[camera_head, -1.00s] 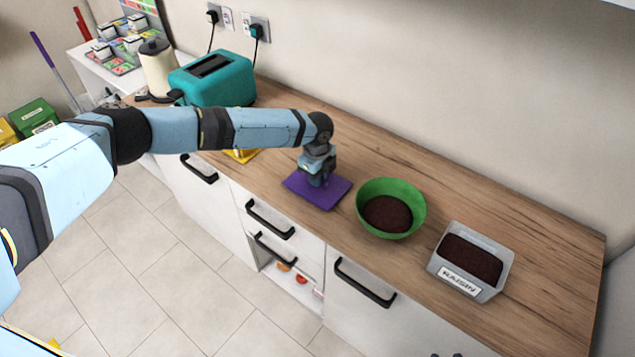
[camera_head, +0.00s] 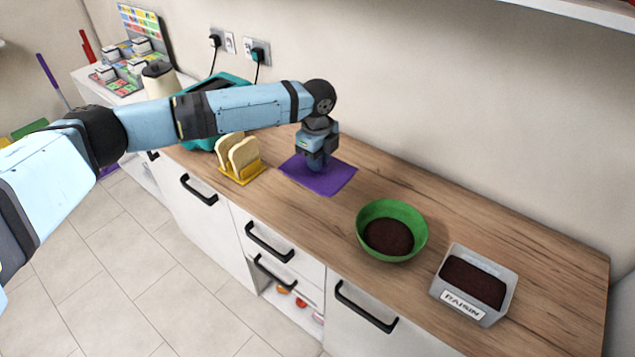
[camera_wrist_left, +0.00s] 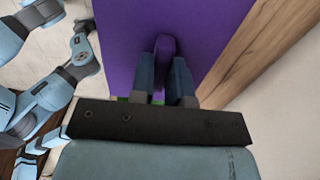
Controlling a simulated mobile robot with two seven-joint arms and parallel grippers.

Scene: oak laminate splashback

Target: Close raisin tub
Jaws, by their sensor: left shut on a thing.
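The raisin tub (camera_head: 462,302) is a grey open box at the right end of the counter, with a RAISIN label on its front and dark contents. A flat purple lid (camera_head: 336,184) is at mid-counter, left of the tub and apart from it. My left gripper (camera_head: 316,168) points down and is shut on the lid's raised purple handle. The wrist view shows this handle (camera_wrist_left: 165,50) between the fingers, with the lid (camera_wrist_left: 125,40) spread beyond them. The lid appears held above the counter; the exact gap is unclear. My right gripper is not in view.
A green bowl (camera_head: 367,217) with dark contents stands between the lid and the tub. Bread slices (camera_head: 243,155) stand in a yellow holder (camera_head: 240,177) at left. A teal toaster (camera_head: 232,80) is behind my arm. The wooden counter (camera_head: 450,210) is clear behind the bowl.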

